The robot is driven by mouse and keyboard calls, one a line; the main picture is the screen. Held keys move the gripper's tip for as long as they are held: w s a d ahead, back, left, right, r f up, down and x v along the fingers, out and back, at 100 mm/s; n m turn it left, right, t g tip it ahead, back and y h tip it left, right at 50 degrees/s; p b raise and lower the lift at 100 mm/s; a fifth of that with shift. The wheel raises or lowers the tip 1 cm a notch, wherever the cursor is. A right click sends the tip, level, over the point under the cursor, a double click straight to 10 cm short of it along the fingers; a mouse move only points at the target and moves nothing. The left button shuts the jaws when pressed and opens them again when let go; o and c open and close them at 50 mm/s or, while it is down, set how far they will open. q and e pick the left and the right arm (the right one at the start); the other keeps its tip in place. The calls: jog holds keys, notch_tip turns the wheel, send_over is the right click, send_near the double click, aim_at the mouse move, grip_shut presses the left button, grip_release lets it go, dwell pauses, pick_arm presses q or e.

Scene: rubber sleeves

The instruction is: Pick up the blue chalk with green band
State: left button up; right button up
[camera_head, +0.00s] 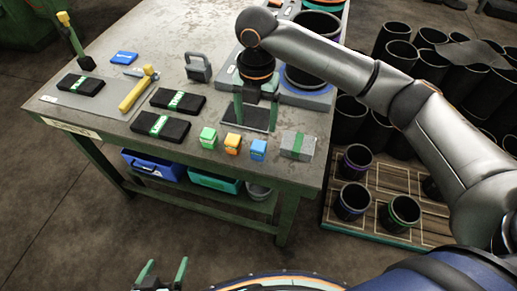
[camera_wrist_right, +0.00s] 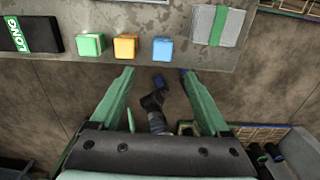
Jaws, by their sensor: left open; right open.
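A small blue block (camera_head: 258,149) stands near the front edge of the table, at the right end of a row of small blocks. It also shows in the right wrist view (camera_wrist_right: 163,49), just beyond my fingertips. I cannot make out a green band on it. My right gripper (camera_head: 255,125) is open and empty, fingers pointing down. In its wrist view the fingertips (camera_wrist_right: 158,72) lie over the floor by the table edge, apart from the blocks. My left gripper (camera_head: 165,272) is open and empty at the bottom of the head view, away from the table.
A green block (camera_head: 208,138) and an orange block (camera_head: 232,144) stand left of the blue one. A grey block with a green band (camera_head: 297,146) lies at its right. Black banded packs, a yellow tool (camera_head: 137,92) and black sleeves surround them.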

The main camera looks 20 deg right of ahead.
aim_at(259, 145)
jog(key=f, duration=1.2)
jog(key=shift+w+d, duration=0.15)
jog(key=shift+d, duration=0.15)
grip_shut()
